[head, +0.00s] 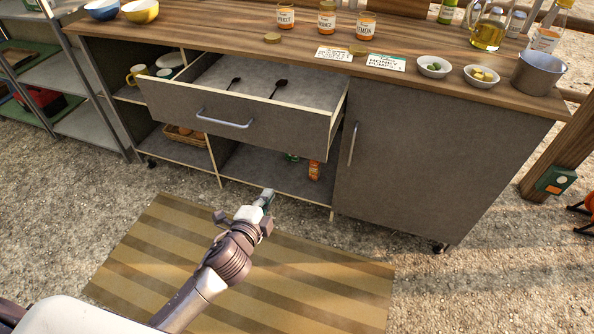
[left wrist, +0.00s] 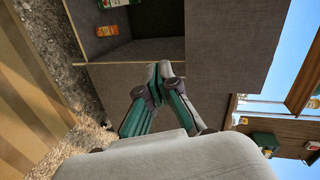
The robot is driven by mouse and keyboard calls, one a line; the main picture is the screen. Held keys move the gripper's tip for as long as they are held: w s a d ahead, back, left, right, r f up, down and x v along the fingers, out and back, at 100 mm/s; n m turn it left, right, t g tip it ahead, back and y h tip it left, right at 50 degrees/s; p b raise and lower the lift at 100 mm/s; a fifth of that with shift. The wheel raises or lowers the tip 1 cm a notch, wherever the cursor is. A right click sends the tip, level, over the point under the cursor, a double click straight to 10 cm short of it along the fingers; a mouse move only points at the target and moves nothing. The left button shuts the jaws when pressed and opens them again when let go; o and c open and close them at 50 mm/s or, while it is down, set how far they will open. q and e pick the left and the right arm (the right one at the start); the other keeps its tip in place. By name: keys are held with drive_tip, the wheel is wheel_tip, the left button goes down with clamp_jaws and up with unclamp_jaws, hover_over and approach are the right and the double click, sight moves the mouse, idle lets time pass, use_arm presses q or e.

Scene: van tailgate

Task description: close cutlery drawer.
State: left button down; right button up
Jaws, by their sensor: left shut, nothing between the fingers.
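The cutlery drawer (head: 240,118) is pulled out from the grey counter cabinet in the head view. Its bar handle (head: 225,119) is on the front, and two dark spoons (head: 279,88) lie inside. My left gripper (head: 267,196) is shut and empty. In the head view it shows below the drawer front, over the striped mat near the open lower shelf. My right gripper is not in view.
The wooden countertop (head: 430,75) holds jars (head: 327,18), small bowls (head: 434,67), a metal pot (head: 537,73) and an oil jug (head: 487,34). A closed cabinet door (head: 430,165) is right of the drawer. An orange carton (head: 314,170) stands on the lower shelf. A striped mat (head: 320,285) lies in front.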

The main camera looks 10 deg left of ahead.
use_arm(q)
wheel_tip(320, 180, up, 8)
drive_tip(key=s+d+m+t+b, duration=0.2)
drive_tip(key=t, duration=0.1)
drive_tip(key=h+b, duration=0.1)
drive_tip(key=b, duration=0.1)
approach(297, 134)
drive_tip(key=shift+m, duration=0.3)
drive_tip(key=w, duration=0.6)
drive_tip(key=shift+w+d, duration=0.25)
drive_tip(key=shift+d, duration=0.1)
drive_tip(key=shift+w, duration=0.5)
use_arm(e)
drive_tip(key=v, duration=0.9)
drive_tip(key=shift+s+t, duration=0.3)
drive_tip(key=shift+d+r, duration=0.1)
